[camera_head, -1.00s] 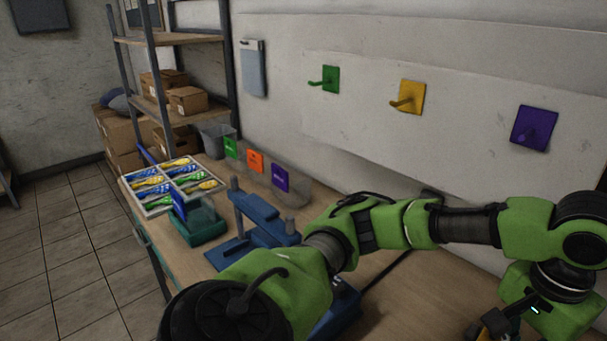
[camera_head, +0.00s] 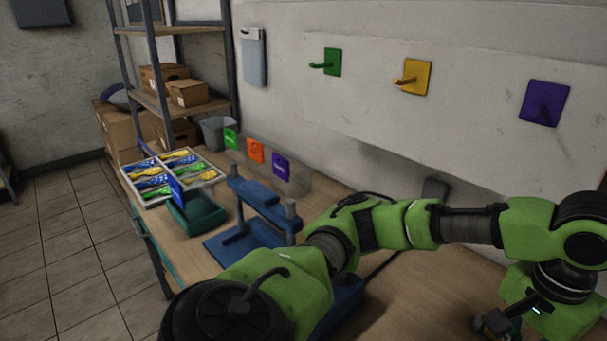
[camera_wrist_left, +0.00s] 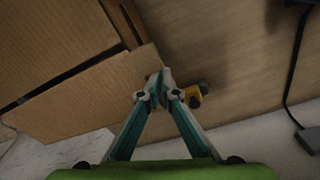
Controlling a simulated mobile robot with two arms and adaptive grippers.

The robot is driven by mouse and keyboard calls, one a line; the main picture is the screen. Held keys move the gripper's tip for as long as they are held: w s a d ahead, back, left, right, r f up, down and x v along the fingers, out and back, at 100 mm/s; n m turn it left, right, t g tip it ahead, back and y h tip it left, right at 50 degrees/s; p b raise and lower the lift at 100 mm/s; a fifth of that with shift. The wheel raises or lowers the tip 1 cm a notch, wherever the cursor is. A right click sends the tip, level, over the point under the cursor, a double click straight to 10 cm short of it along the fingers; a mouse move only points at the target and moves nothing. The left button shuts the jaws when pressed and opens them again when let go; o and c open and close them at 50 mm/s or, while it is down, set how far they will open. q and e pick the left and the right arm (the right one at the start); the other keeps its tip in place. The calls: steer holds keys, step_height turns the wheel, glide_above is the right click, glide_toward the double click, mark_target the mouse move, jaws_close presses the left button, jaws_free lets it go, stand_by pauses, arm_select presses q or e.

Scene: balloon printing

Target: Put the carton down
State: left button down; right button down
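A brown cardboard carton (camera_wrist_left: 75,100) fills the upper left of the left wrist view, with a gap between its flaps. My left gripper (camera_wrist_left: 160,88) has its teal fingers drawn together, and the tips meet at the edge of the carton's cardboard. They look shut on that edge, though the contact is partly hidden. In the head view my left arm runs across the front, and its wrist (camera_head: 550,305) is at the lower right corner. The carton is not in the head view. My right gripper is not in view.
A wooden table (camera_head: 420,290) holds a blue press (camera_head: 262,205), a green box (camera_head: 197,218) and a divided tray (camera_head: 150,198) of coloured packets. Green, yellow and purple hooks hang on the wall. A black cable (camera_wrist_left: 295,65) and a yellow-black object (camera_wrist_left: 194,98) lie near my left gripper.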

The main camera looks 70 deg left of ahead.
arm_select(q)
steer(key=shift+s+f, duration=0.15)
steer(key=shift+s, duration=0.05)
steer(key=c, duration=2.3)
jaws_free()
steer(key=shift+s+a+f, duration=0.1)
steer(key=shift+s+a, duration=0.15)
steer(key=shift+a, duration=0.05)
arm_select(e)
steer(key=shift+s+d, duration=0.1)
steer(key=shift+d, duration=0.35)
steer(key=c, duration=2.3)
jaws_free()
arm_select(q)
steer(key=o, duration=0.8)
steer(key=shift+o, duration=0.2)
step_height(320, 180, up, 8)
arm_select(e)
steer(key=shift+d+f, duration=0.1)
